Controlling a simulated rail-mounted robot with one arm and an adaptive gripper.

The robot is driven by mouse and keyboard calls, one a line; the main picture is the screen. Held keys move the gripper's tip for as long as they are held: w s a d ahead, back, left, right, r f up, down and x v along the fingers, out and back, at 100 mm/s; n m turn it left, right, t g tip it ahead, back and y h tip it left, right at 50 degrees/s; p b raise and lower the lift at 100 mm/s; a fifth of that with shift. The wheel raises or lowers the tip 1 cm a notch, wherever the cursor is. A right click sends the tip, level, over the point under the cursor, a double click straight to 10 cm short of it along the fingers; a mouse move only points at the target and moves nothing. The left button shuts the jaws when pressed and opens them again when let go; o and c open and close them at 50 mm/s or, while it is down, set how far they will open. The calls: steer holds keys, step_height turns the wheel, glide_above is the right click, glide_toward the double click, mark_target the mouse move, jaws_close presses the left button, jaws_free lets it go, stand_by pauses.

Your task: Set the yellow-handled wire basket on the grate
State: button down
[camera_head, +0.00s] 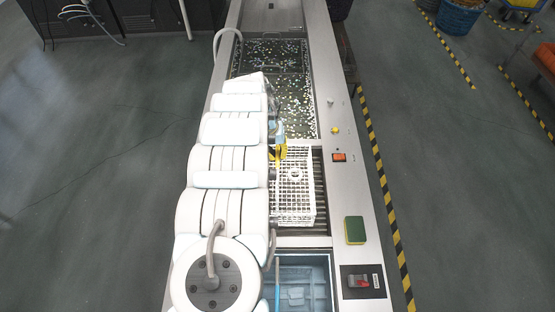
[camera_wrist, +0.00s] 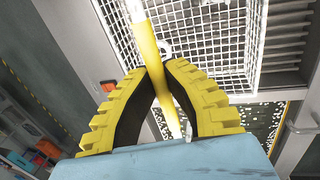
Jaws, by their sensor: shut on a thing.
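The white wire basket (camera_head: 294,196) is over the grate (camera_head: 321,190), whose dark bars show along its right side. In the wrist view, the basket's mesh (camera_wrist: 205,30) fills the upper middle, with grate bars (camera_wrist: 287,30) at the upper right. My gripper (camera_wrist: 156,66) is shut on the basket's yellow handle (camera_wrist: 143,28), which runs between the fingers. In the head view, my gripper (camera_head: 278,151) is at the basket's far left corner, partly hidden by my arm. I cannot tell whether the basket touches the grate.
Beyond the grate is a tank (camera_head: 295,100) of speckled liquid. A blue basin (camera_head: 312,280) is at the near end. The right metal rim carries a green sponge (camera_head: 355,230), a red switch (camera_head: 339,157) and a black switch box (camera_head: 362,281). My arm covers the left rim.

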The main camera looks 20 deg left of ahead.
steer(key=shift+a+p+x, duration=0.15)
steer(key=shift+a+x, duration=0.05)
steer(key=shift+x, duration=0.7)
steer(key=shift+a+p+x, duration=0.15)
steer(key=shift+x, duration=0.7)
steer(key=c, duration=1.2)
jaws_free()
steer(key=shift+f, duration=0.1)
steer(key=shift+c, duration=0.2)
steer(key=b+v, duration=0.1)
steer(key=v, duration=1.1)
steer(key=shift+b, duration=0.3)
